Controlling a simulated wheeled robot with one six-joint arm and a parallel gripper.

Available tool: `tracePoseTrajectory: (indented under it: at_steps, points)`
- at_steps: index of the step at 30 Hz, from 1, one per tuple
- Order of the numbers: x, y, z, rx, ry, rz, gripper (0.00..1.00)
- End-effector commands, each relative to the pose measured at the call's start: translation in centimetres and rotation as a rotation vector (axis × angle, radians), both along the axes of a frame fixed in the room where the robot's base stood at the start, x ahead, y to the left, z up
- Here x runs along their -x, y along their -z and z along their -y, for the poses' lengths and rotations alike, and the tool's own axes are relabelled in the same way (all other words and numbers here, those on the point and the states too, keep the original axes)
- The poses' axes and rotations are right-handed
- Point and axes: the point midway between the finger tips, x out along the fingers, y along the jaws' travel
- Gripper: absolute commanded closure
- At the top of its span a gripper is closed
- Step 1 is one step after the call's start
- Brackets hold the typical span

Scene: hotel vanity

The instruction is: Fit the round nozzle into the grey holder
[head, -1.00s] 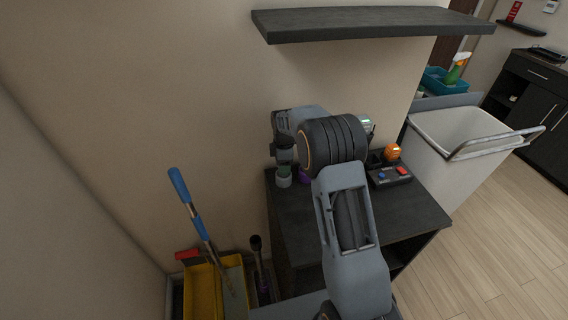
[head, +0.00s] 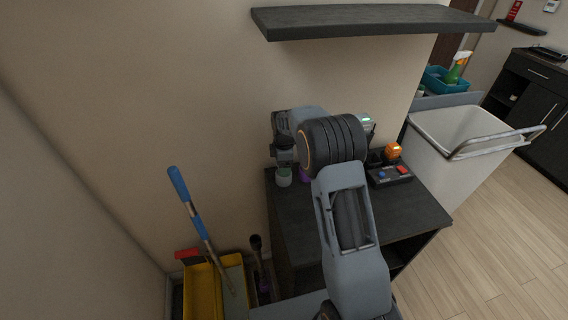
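My arm reaches over the dark vanity top and covers much of it. The fingers of my gripper are hidden, so I cannot see what they hold. A small grey-green cylinder (head: 284,178) stands on the back left of the top, just below my dark wrist parts. A purple thing (head: 304,174) beside it is mostly covered by my arm. I cannot tell whether either is the round nozzle or the grey holder. A dark block with red and blue parts (head: 390,176) sits right of my arm, with an orange piece (head: 393,152) at its back.
A dark shelf (head: 370,22) juts from the wall above my arm. A white bin with a metal rail (head: 455,135) stands right of the vanity (head: 410,212). A yellow bucket (head: 202,290) and a blue-handled tool (head: 190,205) stand at the left. The vanity's front right is clear.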

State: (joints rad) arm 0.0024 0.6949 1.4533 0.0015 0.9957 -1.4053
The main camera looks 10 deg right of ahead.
Motion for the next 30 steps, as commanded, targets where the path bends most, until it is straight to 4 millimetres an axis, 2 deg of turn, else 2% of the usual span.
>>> tracePoseTrajectory:
  at_steps: [1,4,14,17,30]
  points:
    - [0.0,-0.1,0.0,0.000,0.000,0.001,0.24]
    - [0.0,-0.1,0.0,0.000,0.000,0.001,0.15]
    - [-0.1,-0.6,0.0,0.000,0.000,0.004,0.15]
    - [-0.1,-1.9,0.0,0.000,0.000,0.006,0.15]
    - [-0.1,-10.4,0.0,0.000,0.000,0.005,0.15]
